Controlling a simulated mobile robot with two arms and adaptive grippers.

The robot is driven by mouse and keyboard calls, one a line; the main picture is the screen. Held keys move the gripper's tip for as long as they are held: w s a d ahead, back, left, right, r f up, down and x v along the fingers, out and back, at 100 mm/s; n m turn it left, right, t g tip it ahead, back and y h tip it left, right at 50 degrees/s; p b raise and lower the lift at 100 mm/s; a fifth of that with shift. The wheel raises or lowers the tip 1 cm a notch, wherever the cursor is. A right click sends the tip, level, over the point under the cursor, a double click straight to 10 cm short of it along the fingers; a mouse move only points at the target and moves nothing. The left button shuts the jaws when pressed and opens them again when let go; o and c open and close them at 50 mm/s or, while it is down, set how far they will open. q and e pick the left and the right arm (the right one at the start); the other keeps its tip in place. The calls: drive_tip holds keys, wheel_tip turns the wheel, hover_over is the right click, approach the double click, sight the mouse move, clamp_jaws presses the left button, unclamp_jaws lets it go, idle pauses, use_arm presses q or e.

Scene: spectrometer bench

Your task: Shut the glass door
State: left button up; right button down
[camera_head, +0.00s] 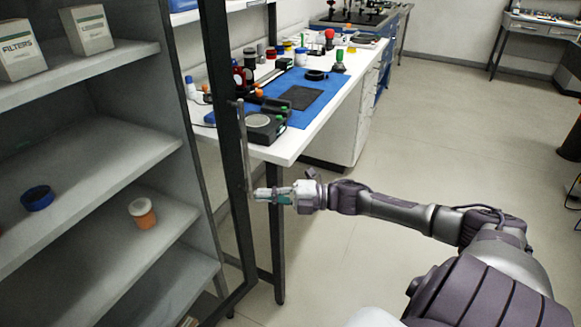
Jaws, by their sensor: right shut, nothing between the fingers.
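The glass door (237,170) is a clear pane in a dark frame, standing ajar at the right side of the grey cabinet (205,170). A thin upright bar handle (244,140) is on its outer edge. My right gripper (258,195) comes in from the right and is shut, with nothing between its fingers. Its tips are at the lower end of the handle, against or very near the door's edge; I cannot tell if they touch. My left gripper is not in view.
The cabinet shelves hold white boxes (88,30), a blue ring-shaped item (37,198) and an orange-and-white jar (142,213). Behind the door stands a white bench (335,95) with a blue mat and instruments. The floor (420,130) to the right is clear.

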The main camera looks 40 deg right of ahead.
drive_tip(key=v, duration=0.8)
drive_tip(key=m+t+h, duration=0.5)
drive_tip(key=m+h, duration=0.2)
drive_tip(key=h, duration=0.3)
approach(224, 196)
drive_tip(key=w, duration=0.2)
drive_tip(key=w+p, duration=0.1)
drive_tip(key=w, duration=0.2)
drive_tip(key=w+p, duration=0.1)
drive_tip(key=w, duration=0.1)
drive_tip(key=shift+w+a+r, duration=0.15)
drive_tip(key=shift+a, duration=0.25)
